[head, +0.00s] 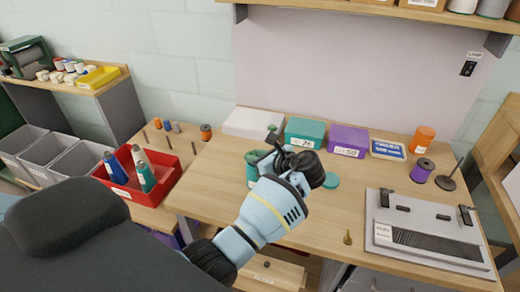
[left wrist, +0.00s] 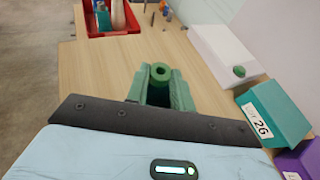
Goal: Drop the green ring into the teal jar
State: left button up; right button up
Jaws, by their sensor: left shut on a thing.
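The teal jar (head: 252,171) stands on the table in the head view, partly hidden behind my left gripper (head: 268,160). The gripper is tilted, with its dark fingers over or just beside the jar; I cannot tell the exact gap. In the left wrist view, the green ring (left wrist: 160,72) shows its hole and sits at the fingertips. My left gripper is shut on it. Green surfaces lie around and below the ring there, and I cannot clearly separate jar from fingers. A round teal lid (head: 331,180) lies on the table to the right. My right gripper is not in view.
A teal box (head: 305,132), a purple box (head: 348,140) and a white box (head: 247,122) line the back. A red bin (head: 139,190) with bottles stands left. The front middle of the table is mostly clear.

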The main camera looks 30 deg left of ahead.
pick_arm(q)
jog(key=shift+f, duration=0.4)
jog(key=o, duration=1)
jog(key=v, duration=0.7)
jog(key=shift+s+d+r, duration=0.1)
jog(key=shift+d+r, duration=0.1)
jog(key=shift+d, duration=0.15)
